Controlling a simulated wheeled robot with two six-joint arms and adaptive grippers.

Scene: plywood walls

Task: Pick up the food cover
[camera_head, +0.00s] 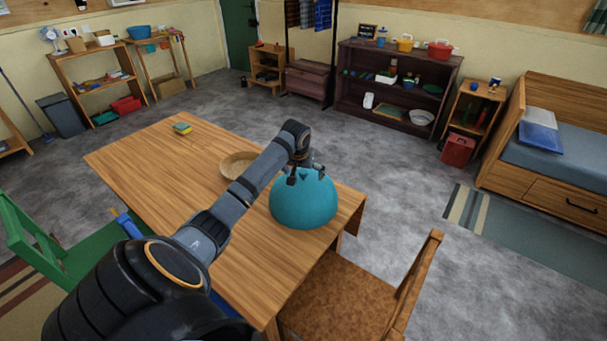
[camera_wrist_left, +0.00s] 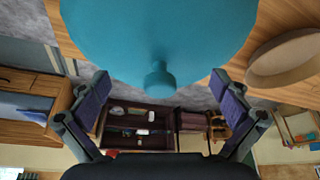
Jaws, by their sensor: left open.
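The food cover (camera_head: 304,207) is a teal dome standing on the wooden table (camera_head: 150,165) near its right end. My left gripper (camera_head: 305,178) is at the top of the dome in the head view. In the left wrist view the food cover (camera_wrist_left: 155,35) fills the upper middle, and its small round knob (camera_wrist_left: 158,82) points toward the space between the fingers. The left gripper (camera_wrist_left: 165,108) is open, with its two fingers wide apart on either side of the knob and not touching it. My right gripper is in neither view.
A shallow round wooden bowl (camera_head: 233,168) sits beside the cover, partly behind my left arm. A small yellow and green item (camera_head: 182,128) lies at the table's far edge. A brown chair (camera_head: 345,295) and a green chair (camera_head: 70,255) stand close to the table. The table's far left part is clear.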

